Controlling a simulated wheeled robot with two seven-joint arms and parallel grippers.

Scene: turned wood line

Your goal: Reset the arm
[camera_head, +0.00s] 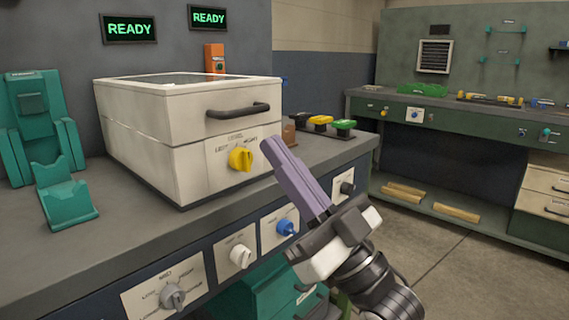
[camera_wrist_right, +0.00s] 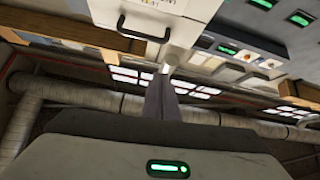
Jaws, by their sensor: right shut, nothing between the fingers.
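My right gripper (camera_head: 270,148) is in the head view, coming up from the lower right. Its long purple fingers are together, with nothing between them. The fingertips show in front of the white box (camera_head: 180,145), just right of its yellow knob (camera_head: 241,159); I cannot tell whether they touch anything. In the right wrist view the fingers (camera_wrist_right: 162,85) point toward a white surface with a dark handle (camera_wrist_right: 144,30). My left gripper is not in view.
Blue (camera_head: 287,226), white (camera_head: 240,256) and grey (camera_head: 173,296) knobs line the bench front below the fingers. A teal stand (camera_head: 40,130) is at left. Open floor (camera_head: 450,265) lies at right.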

